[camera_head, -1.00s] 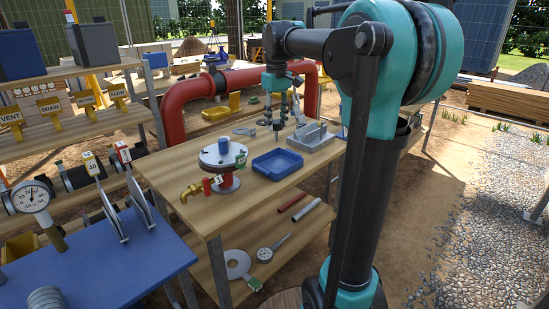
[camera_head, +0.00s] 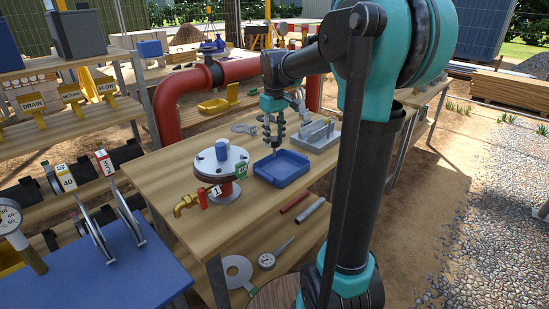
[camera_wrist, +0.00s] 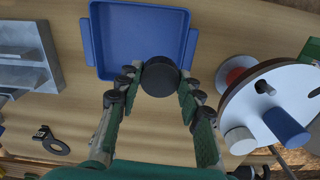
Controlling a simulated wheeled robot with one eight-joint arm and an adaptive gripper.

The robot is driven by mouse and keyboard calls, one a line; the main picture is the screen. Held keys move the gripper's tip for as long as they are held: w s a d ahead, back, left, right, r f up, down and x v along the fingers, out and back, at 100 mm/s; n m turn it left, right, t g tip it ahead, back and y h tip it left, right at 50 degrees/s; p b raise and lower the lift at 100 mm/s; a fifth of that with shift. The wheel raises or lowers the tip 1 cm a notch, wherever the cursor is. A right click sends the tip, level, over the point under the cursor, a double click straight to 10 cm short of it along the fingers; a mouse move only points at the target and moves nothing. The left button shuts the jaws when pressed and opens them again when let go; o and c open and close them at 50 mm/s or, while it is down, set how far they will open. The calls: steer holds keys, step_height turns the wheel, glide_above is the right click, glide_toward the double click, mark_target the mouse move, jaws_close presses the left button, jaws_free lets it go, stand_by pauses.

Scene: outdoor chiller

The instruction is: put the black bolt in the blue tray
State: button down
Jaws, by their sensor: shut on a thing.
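The blue tray (camera_head: 284,179) lies on the wooden workbench, and its blue floor (camera_wrist: 138,35) looks empty in the wrist view. My gripper (camera_head: 273,146) is above the bench at the tray's far left side, pointing down. In the wrist view my gripper (camera_wrist: 160,88) is shut on the black bolt (camera_wrist: 160,76), whose round dark head shows between the fingertips. The bolt overlaps the tray's near rim in that view. It is raised, but its exact height and its lower end cannot be told.
A flanged pipe stand (camera_head: 222,160) with a blue cap stands left of the tray. A grey slotted holder (camera_head: 315,137) is behind it to the right, and a dark ring tool (camera_wrist: 50,140) lies on the bench. A red pipe (camera_head: 180,105) runs behind the bench.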

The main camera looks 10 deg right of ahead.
mark_target(274, 156)
steer(key=shift+f, duration=3.95)
steer(key=shift+f, duration=0.1)
steer(key=c, duration=1)
jaws_free()
step_height(274, 156, up, 12)
steer(key=shift+r, duration=0.15)
